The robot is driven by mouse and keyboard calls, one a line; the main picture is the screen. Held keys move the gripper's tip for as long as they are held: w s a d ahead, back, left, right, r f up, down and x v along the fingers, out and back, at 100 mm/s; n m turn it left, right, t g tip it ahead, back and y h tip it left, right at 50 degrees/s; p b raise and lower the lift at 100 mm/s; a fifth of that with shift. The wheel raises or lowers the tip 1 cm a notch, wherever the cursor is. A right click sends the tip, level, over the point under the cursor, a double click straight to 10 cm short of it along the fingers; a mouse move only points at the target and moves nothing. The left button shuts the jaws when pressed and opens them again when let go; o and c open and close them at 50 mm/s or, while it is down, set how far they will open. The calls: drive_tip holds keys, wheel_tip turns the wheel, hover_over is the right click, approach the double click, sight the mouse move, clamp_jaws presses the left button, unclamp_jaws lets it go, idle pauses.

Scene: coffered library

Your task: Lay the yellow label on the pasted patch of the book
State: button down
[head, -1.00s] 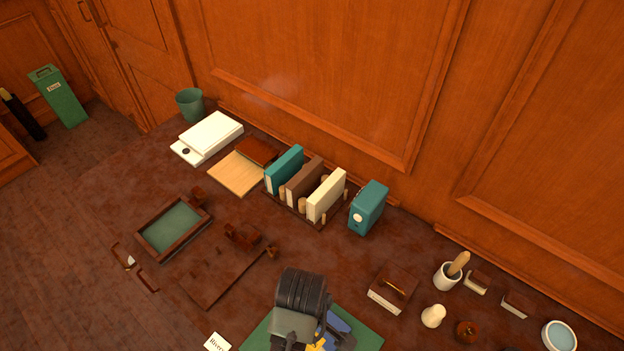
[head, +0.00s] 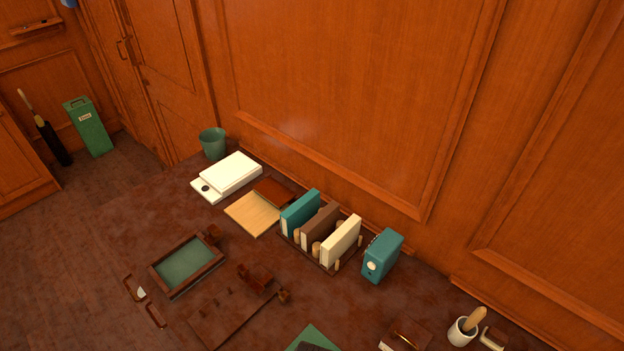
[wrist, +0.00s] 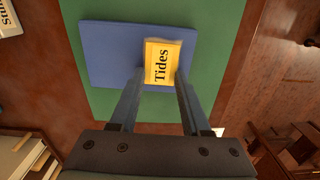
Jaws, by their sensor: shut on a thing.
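In the wrist view my gripper (wrist: 160,77) is shut on the yellow label (wrist: 161,62), which reads "Tides", with one finger at each side edge. The label is over the blue book (wrist: 112,55), near its right end. I cannot tell whether the label touches the cover or hangs just above it. The pasted patch is not clearly seen; the label and fingers may cover it. The book lies on a green mat (wrist: 215,60). In the head view only a corner of the mat (head: 313,335) shows; the book and label are out of frame.
In the head view a rack of upright books (head: 320,240), a teal box (head: 382,256), a green-lined tray (head: 188,265), a white scale (head: 228,175) and a white pot (head: 463,331) stand on the desk.

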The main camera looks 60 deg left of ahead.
drive_tip(key=shift+f, duration=0.45)
drive_tip(key=shift+c, duration=1.8)
unclamp_jaws()
drive_tip(key=shift+s+d, duration=0.1)
drive_tip(key=shift+r, duration=0.7)
wheel_tip(320, 180, up, 12)
drive_tip(key=shift+f, duration=0.2)
